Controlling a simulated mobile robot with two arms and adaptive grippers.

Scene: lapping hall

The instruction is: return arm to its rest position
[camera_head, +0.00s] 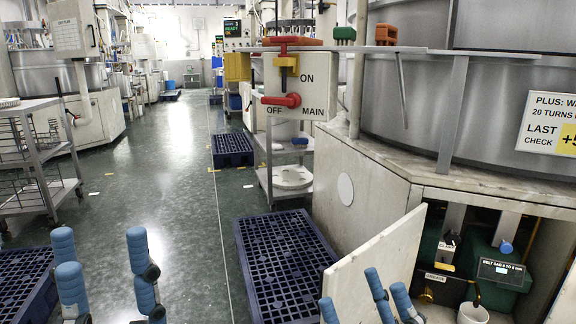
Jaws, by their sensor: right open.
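My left gripper (100,246) is at the bottom left of the head view. Its blue-padded fingers point up and stand well apart, with nothing between them. My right gripper (360,293) is at the bottom, right of centre. Its blue-padded fingers show only in part and are spread with nothing held. They appear in front of the lower part of a leaning pale panel (385,258); I cannot tell whether they touch it. Most of both arms is outside the view.
A dark blue pallet (284,262) lies left of the panel, another (22,283) at the left edge. A wire-shelf cart (35,155) stands left. A switch box (300,84) has a red handle (282,100). A white cup (473,314) sits lower right. The aisle floor (175,190) is clear.

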